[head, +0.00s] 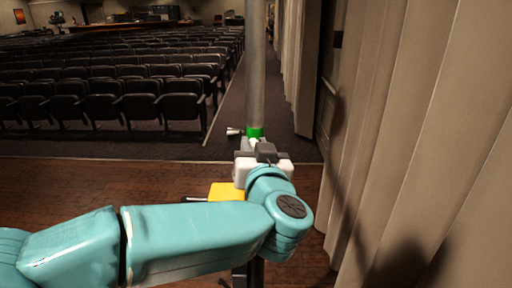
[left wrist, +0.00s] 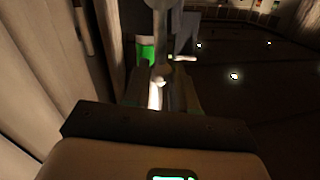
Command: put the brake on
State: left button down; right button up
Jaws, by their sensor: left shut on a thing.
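A grey upright pole (head: 256,65) has a bright green band (head: 255,132) low on it, also in the left wrist view (left wrist: 147,50). A small metallic knob (head: 234,131) sticks out to the left of the band. My left gripper (head: 255,145) is right below the band, its jaws shut on a pale lever-like part (left wrist: 158,78), apparently the brake lever. My wrist hides much of the grip in the head view. In the dark left wrist view the lever lies between the fingers, and I cannot tell its exact setting. My right gripper is not in view.
A yellow part (head: 226,191) shows behind and below my left wrist. Pleated beige curtains (head: 420,130) stand close on the right. Rows of dark seats (head: 110,90) fill the left, beyond the brown wooden floor (head: 80,185). A carpeted aisle runs behind the pole.

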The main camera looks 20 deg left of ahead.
pick_arm(q)
jog(key=s+a+f+n+g+h+b, duration=0.1)
jog(key=a+f+n+b, duration=0.4)
jog(key=n, duration=0.8)
jog(key=shift+s+a+f+n+h, duration=0.3)
jog(key=shift+s+a+f+h, duration=0.3)
jog(key=shift+a+h, duration=0.6)
jog(key=c, duration=0.9)
grip_release()
jog(key=p+v, duration=0.1)
jog(key=v, duration=1.5)
